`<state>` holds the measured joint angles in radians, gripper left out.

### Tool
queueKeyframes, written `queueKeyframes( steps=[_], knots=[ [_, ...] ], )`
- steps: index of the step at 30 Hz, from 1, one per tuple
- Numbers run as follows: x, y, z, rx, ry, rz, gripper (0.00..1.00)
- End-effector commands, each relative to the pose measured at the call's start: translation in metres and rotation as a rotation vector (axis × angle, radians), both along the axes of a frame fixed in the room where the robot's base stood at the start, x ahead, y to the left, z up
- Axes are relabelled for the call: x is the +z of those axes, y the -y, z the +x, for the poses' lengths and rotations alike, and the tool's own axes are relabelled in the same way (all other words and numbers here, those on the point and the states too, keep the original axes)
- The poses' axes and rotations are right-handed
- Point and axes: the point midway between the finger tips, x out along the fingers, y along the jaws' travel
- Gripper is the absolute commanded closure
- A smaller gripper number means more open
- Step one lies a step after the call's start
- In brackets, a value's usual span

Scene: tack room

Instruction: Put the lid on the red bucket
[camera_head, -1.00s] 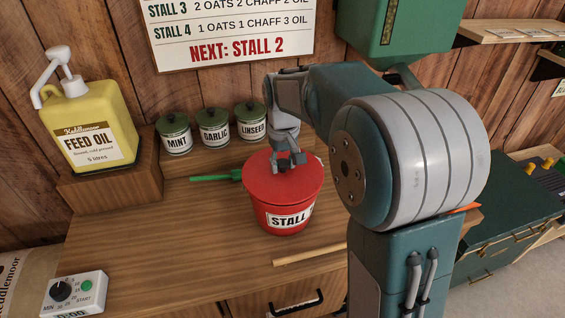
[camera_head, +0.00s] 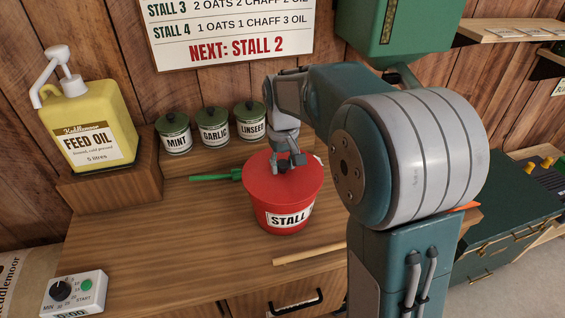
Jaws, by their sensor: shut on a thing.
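The red bucket (camera_head: 270,215) stands upright on the wooden counter with a white label reading "STALL"; the rest of the label is hidden or out of sight. The red lid (camera_head: 270,187) lies over the bucket's top and looks about level. I cannot tell whether it is fully seated all round. My gripper (camera_head: 289,165) comes down from above and is shut on the lid at its top middle, hiding the grip there.
A green-handled tool (camera_head: 215,178) lies behind the bucket at left. Canisters for mint (camera_head: 175,134), garlic (camera_head: 213,127) and linseed (camera_head: 250,121) stand behind. A wooden stick (camera_head: 310,254) lies in front. A feed oil jug (camera_head: 88,125) stands at left.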

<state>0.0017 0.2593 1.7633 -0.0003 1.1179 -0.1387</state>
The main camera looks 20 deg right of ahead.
Motion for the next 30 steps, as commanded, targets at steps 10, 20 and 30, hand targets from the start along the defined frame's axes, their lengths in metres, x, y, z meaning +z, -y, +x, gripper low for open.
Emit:
queueKeyframes(
  steps=[10,20,30],
  knots=[
    [-0.006,0.0,0.0,0.0,0.0,0.0,1.0],
    [-0.007,0.0,0.0,0.0,0.0,0.0,0.4],
    [0.008,0.0,0.0,0.0,0.001,0.0,0.4]
  ],
)
